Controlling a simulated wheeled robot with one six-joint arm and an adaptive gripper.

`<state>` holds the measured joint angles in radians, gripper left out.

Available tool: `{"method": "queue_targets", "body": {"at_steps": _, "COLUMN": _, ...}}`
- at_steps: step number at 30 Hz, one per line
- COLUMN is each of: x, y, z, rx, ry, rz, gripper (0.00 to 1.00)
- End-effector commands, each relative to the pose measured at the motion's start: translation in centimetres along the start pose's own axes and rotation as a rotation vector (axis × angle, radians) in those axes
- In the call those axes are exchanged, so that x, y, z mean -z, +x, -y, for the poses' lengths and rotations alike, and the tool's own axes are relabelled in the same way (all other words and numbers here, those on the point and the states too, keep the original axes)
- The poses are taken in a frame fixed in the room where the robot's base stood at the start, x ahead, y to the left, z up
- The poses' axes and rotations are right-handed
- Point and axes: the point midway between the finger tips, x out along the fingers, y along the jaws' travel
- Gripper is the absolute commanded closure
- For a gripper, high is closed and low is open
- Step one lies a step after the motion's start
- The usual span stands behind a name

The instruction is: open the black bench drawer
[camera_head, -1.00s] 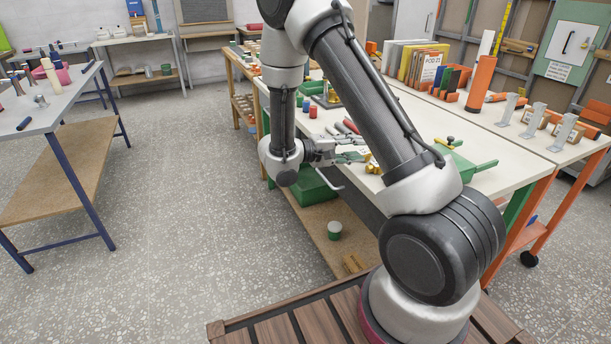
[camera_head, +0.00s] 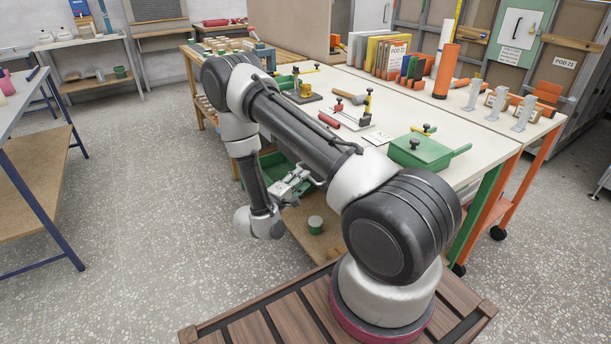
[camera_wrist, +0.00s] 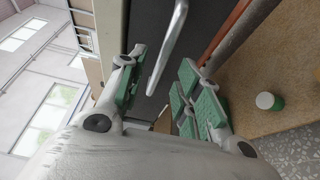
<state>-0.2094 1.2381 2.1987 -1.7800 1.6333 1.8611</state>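The black bench drawer (camera_wrist: 150,27) shows its dark front in the wrist view, with a shiny metal bar handle (camera_wrist: 170,45) across it. In the head view, my arm hides most of the drawer. My gripper (camera_wrist: 162,66) is open, with its green-padded fingers on either side of the handle's line. The near end of the handle appears between the fingertips; I cannot tell whether a pad touches it. In the head view, my gripper (camera_head: 300,183) is below the bench top at the bench's left side.
The white bench top (camera_head: 455,125) holds a green box (camera_head: 420,153), a red cylinder and small fixtures. A green and white tin (camera_head: 315,224) stands on the brown lower shelf, also in the wrist view (camera_wrist: 265,101). The floor (camera_head: 150,200) left of the bench is clear.

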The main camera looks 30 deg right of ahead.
Motion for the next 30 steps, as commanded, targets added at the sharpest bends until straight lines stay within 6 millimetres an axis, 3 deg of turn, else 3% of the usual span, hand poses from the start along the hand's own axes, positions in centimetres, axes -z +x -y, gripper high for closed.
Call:
{"method": "queue_targets", "body": {"at_steps": 7, "x": -0.1, "y": 3.4, "z": 0.0, "rx": -0.001, "ry": 0.000, "rz": 0.003, "gripper": 0.66}}
{"method": "queue_targets", "body": {"at_steps": 17, "x": 0.0, "y": 3.9, "z": -0.1, "rx": 0.000, "ry": -0.001, "rz": 0.000, "gripper": 0.66}}
{"method": "queue_targets", "body": {"at_steps": 23, "x": 0.0, "y": 3.9, "z": -0.1, "rx": 0.000, "ry": -0.001, "rz": 0.000, "gripper": 1.00}}
{"method": "queue_targets", "body": {"at_steps": 30, "x": 0.0, "y": 3.8, "z": 0.0, "rx": 0.000, "ry": -0.002, "rz": 0.000, "gripper": 1.00}}
